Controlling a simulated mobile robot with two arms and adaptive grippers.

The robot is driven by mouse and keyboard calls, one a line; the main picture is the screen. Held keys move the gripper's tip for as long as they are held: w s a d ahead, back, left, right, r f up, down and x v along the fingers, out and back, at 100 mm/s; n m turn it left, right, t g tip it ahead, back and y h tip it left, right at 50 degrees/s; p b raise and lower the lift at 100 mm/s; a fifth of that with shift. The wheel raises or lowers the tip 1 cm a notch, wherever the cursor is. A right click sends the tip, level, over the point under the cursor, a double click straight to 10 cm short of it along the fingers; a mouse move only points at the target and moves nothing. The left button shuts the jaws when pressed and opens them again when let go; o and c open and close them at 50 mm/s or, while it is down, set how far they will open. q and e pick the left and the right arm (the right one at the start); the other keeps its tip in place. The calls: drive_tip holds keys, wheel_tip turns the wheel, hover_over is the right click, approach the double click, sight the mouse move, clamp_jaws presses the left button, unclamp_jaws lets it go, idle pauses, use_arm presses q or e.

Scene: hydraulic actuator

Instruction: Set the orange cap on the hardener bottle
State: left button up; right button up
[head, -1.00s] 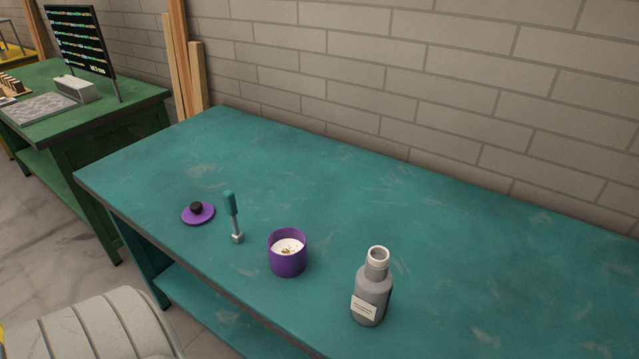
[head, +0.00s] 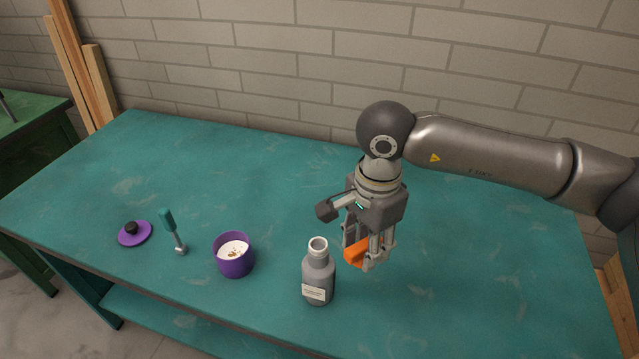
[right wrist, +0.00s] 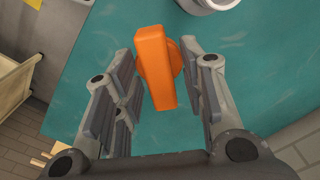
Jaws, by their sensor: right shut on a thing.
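The hardener bottle (head: 318,277) is grey with a white label and stands upright on the teal table, its mouth open and bare. My right gripper (head: 370,262) is shut on the orange cap (head: 357,251), just right of the bottle and apart from it. In the right wrist view, the orange cap (right wrist: 155,68) shows between the fingers (right wrist: 157,80), with its long bar towards the camera. Part of a pale round thing, probably the bottle (right wrist: 208,4), shows at the top edge there. My left gripper is not in view.
A purple cup (head: 234,262) with pale contents stands left of the bottle. Further left are a teal-handled tool (head: 172,230) and a purple lid (head: 134,234) with a dark knob. The table (head: 250,170) is clear behind them, up to the brick wall.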

drive_tip(key=w+a+r+m+p, duration=0.2)
drive_tip(key=a+r+m+p, duration=0.1)
drive_tip(key=a+r+m, duration=0.4)
drive_tip(key=shift+a+r, duration=0.25)
drive_tip(key=shift+r, duration=0.05)
drive_tip(key=shift+w, duration=0.1)
drive_tip(key=shift+f, duration=0.1)
drive_tip(key=shift+f+b, duration=3.4)
drive_tip(key=shift+b, duration=0.2)
drive_tip(key=shift+f, duration=0.15)
drive_tip(key=o, duration=1)
